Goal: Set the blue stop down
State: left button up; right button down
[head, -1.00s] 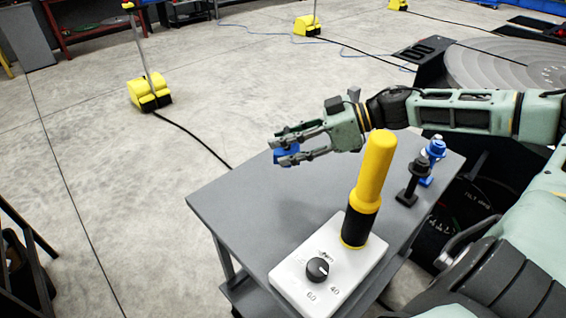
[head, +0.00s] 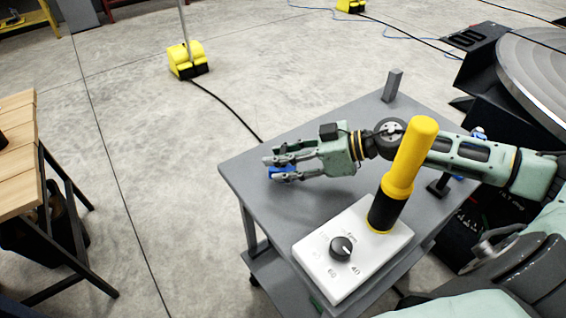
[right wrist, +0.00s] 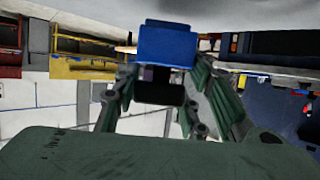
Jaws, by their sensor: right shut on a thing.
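The blue stop (head: 284,173) is a small blue block between the fingertips of my right gripper (head: 275,168). The gripper is shut on it over the left part of the grey table (head: 246,171). The blue stop (right wrist: 166,45) also shows in the right wrist view, held between the green fingers, with a dark part below it. In the head view the fingers cover part of the stop. I cannot tell whether it touches the tabletop. My left gripper is not in view.
A white control box (head: 325,272) with a black knob and a yellow-topped handle (head: 403,165) stands at the table's front. A grey upright block (head: 392,85) stands at the far corner. A black and a blue stop-like piece sit partly behind my right arm. A wooden bench (head: 18,160) is at left.

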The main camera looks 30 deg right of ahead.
jog(key=shift+w+f, duration=0.1)
jog(key=shift+f, duration=0.8)
jog(key=c, duration=1.1)
grip_release()
jog(key=shift+f, duration=0.1)
jog(key=shift+d, duration=0.1)
